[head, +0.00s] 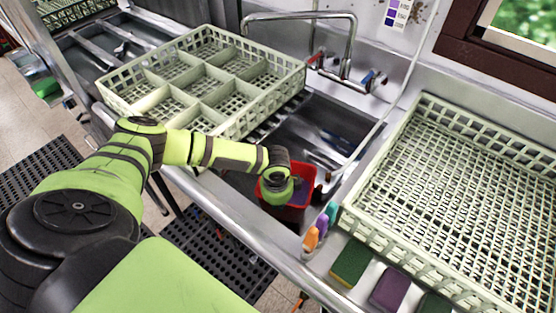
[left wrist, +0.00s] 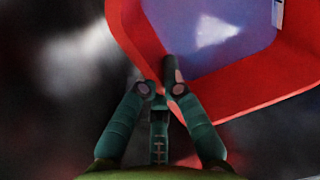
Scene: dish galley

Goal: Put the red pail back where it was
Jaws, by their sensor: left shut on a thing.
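The red pail (head: 309,177) is at the front of the sink basin in the head view. It holds something bluish-purple, and I cannot tell whether it rests on the basin floor or hangs above it. My left gripper (head: 282,196) reaches down over the pail, and its fingers are mostly hidden behind my wrist there. In the left wrist view my left gripper (left wrist: 168,86) is closed on the rim of the red pail (left wrist: 250,101), with the bluish contents just beyond the rim. My right gripper is in neither view.
The sink (head: 318,125) has a faucet (head: 352,45) behind it. A divided pale-green rack (head: 285,85) stands to the left and a larger open rack (head: 395,128) to the right. Small orange and teal bottles (head: 311,239) and sponges (head: 352,262) line the front ledge near the pail.

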